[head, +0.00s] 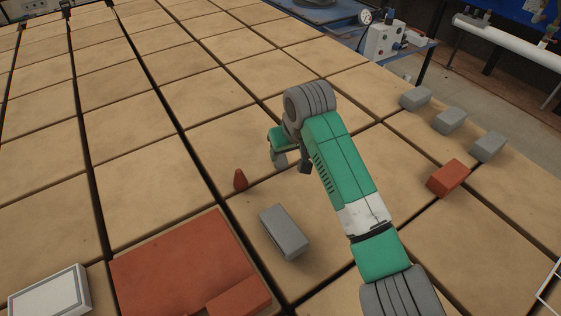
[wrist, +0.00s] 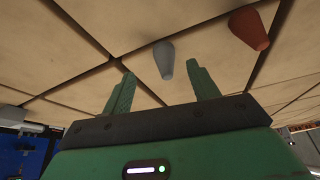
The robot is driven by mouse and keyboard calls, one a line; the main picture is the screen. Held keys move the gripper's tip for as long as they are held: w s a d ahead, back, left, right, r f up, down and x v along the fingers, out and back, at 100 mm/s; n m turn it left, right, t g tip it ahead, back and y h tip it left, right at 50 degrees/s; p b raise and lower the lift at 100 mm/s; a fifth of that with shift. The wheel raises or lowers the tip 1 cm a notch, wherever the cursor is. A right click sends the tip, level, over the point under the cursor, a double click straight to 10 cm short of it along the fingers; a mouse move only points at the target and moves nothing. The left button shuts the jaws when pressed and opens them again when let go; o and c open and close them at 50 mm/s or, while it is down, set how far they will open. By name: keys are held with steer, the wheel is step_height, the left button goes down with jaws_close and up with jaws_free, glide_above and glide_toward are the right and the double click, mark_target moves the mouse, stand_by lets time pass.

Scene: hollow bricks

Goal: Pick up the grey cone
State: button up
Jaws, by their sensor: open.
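The grey cone (wrist: 164,59) shows in the wrist view, ahead of my gripper (wrist: 161,88) and roughly between the lines of its two green fingers. The fingers are apart and nothing is between their tips that I can tell as held. In the head view my gripper (head: 277,150) is at the end of the green arm, over the tiled surface, and the grey cone cannot be made out there, probably hidden by the arm. A red-brown cone (wrist: 249,28) is to the right of the grey one in the wrist view. It also stands left of my gripper in the head view (head: 240,180).
A grey brick (head: 284,231) lies near the arm. A red brick (head: 447,178) and several grey bricks, one of them here (head: 450,121), are at the right. A large red slab (head: 185,262) and a white-framed box (head: 50,294) are at the front left. The far left tiles are clear.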

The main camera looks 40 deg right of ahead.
mark_target(283, 159)
steer(key=b+x, duration=0.1)
steer(key=x, duration=0.1)
steer(key=b+x, duration=0.1)
steer(key=x, duration=0.1)
steer(key=b+x, duration=0.1)
steer(key=x, duration=0.1)
steer(key=shift+w+a+f, duration=0.2)
steer(key=shift+w+a, duration=0.05)
steer(key=c, duration=1.1)
